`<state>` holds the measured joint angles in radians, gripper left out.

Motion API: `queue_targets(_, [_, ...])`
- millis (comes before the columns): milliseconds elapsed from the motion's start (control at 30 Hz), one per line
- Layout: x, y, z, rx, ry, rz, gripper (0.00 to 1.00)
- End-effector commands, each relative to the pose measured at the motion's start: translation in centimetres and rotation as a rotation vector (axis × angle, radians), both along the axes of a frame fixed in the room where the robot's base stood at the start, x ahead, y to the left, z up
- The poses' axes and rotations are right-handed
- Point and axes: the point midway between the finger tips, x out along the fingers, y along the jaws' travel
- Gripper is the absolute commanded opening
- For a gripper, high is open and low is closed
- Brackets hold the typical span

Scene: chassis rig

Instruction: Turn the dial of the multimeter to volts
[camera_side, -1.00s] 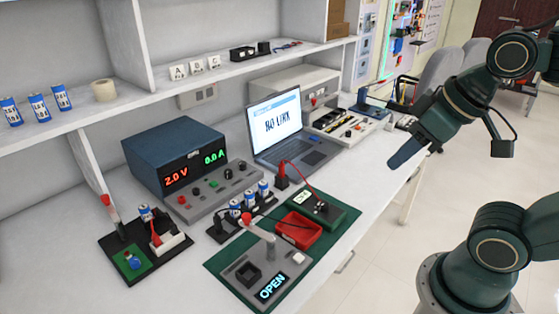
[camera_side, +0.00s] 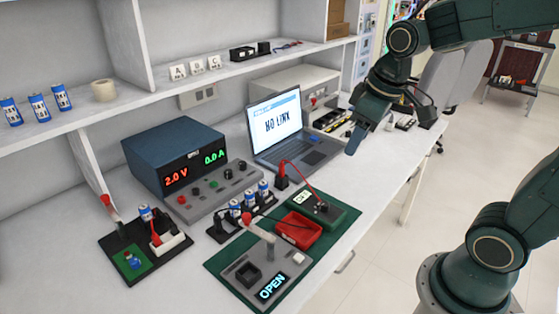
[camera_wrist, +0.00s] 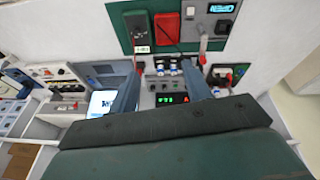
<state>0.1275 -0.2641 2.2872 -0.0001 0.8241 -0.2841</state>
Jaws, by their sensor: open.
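The multimeter (camera_side: 322,208) lies on the far end of the green mat in the side view, with a small pale display and a dark dial. A red lead runs to it. It also shows in the wrist view (camera_wrist: 139,33), upper left of the fingers; the dial's setting is too small to read. My gripper (camera_side: 357,140) is in the air above the bench's right edge, up and right of the multimeter and apart from it. In the wrist view my gripper (camera_wrist: 162,66) has its two fingers spread with nothing held between them.
A red tray (camera_side: 299,230) sits beside the multimeter, and a switch box reading OPEN (camera_side: 267,277) is at the mat's front. A battery holder (camera_side: 240,215), power supply (camera_side: 175,155) and laptop (camera_side: 290,140) stand behind. The bench's right front strip is clear.

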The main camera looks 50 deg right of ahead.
Motion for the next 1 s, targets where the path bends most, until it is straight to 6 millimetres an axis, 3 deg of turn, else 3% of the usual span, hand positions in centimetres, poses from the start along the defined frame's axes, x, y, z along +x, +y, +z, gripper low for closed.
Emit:
queue_targets(367, [5.8,-3.5,-5.0,-0.019,0.127,0.088,0.49])
queue_targets(600, [8.6,-6.0,-9.3,-0.016,0.202,0.146,0.49])
queue_targets(800, [10.3,-8.0,-13.2,-0.006,0.258,0.195,0.49])
queue_targets(1000, [11.1,-9.2,-15.7,0.002,0.289,0.226,0.49])
